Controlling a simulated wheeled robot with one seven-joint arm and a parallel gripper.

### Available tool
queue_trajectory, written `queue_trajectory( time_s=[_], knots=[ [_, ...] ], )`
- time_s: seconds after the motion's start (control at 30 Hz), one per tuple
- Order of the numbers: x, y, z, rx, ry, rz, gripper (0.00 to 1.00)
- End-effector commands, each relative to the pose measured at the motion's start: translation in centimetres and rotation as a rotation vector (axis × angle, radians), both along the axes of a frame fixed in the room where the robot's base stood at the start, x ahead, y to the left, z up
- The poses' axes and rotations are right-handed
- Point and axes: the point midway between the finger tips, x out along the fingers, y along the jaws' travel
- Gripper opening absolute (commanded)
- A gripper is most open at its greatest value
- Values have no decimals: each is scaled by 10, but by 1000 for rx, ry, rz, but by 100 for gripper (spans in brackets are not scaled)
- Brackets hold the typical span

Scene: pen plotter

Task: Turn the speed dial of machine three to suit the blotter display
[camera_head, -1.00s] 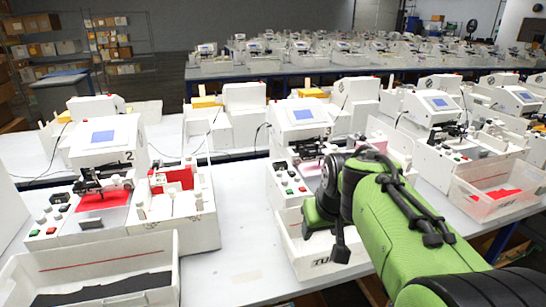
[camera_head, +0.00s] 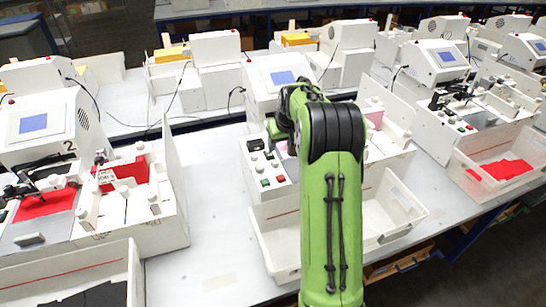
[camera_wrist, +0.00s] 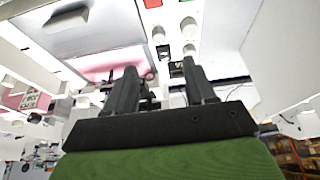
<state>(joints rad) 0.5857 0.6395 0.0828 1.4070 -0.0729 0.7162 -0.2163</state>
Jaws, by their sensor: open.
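The middle machine (camera_head: 262,92), right of the one marked 2, shows a lit blue display (camera_head: 283,77); its own number and the display's writing are not readable. Its control panel (camera_head: 252,178) carries small pale knobs (camera_head: 257,158) and a green and a red button. I cannot tell which knob is the speed dial. My gripper (camera_wrist: 159,66) is open and empty in the wrist view, its two dark fingers pointing toward the panel's white knobs (camera_wrist: 189,30), apart from them as far as I can tell. In the head view my arm hides part of the machine and the fingertips.
Machine 2 (camera_head: 45,110) stands to the left. Another machine (camera_head: 440,60) stands to the right, with a bin of red sheets (camera_head: 500,170). A white bin (camera_head: 275,245) sits before the middle machine. Bare table (camera_head: 205,260) lies between the machines.

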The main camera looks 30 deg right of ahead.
Motion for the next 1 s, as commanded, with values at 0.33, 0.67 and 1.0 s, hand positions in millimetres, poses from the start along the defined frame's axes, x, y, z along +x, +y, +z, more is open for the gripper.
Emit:
queue_trajectory(
  time_s=[0.33, 0.67, 1.0],
  knots=[
    [33, -8, -83, 3, 3, 1, 55],
    [46, -12, -114, -1, 0, 0, 55],
    [46, -12, -114, 0, 0, 0, 30]
  ],
)
